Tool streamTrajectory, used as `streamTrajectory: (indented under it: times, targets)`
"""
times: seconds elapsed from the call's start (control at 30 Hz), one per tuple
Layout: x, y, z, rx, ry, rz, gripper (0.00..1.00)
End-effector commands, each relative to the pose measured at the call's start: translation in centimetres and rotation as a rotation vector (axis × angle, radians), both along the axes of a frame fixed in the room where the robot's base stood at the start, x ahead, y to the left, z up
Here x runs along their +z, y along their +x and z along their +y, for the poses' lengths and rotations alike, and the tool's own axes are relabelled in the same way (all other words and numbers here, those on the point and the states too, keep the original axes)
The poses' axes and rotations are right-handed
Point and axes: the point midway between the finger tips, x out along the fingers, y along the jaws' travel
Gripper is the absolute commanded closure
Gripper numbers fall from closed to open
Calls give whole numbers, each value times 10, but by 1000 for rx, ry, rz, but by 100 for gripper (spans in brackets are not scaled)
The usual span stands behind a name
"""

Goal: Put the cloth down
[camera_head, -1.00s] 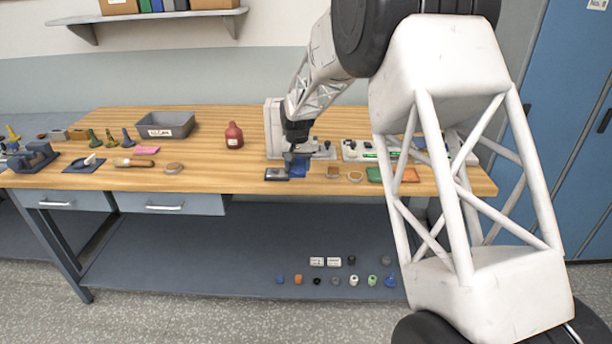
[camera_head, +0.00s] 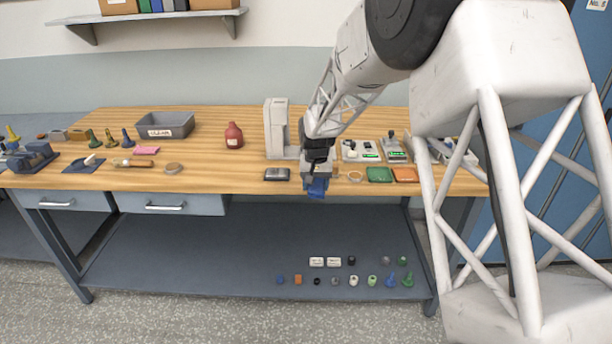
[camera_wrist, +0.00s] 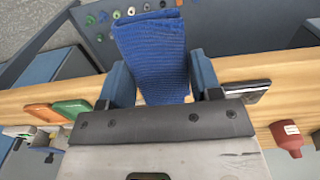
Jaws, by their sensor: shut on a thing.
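The blue ribbed cloth (camera_wrist: 155,55) is held between the two fingers of my gripper (camera_wrist: 160,85) in the wrist view. It hangs out past the fingertips, bunched and creased. In the head view the cloth (camera_head: 317,188) shows as a small blue piece below my gripper (camera_head: 318,165), at the front edge of the wooden bench (camera_head: 225,182). My gripper is shut on it. I cannot tell whether the cloth touches the bench edge.
Left of my gripper lies a dark flat case (camera_head: 277,174). Right of it are a green tray (camera_head: 379,175) and an orange tray (camera_head: 405,175). A red bottle (camera_head: 234,136) and a grey bin (camera_head: 166,125) stand further left. Bench between the brown disc and the dark case is clear.

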Motion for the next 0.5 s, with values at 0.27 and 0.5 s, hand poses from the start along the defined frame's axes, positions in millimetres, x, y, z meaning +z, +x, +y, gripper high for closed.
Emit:
streamTrajectory:
  times: [0.27, 0.5]
  targets:
    - [-1, 11, 3, 0, 0, -1, 67]
    - [-4, 38, 8, 0, 0, -1, 67]
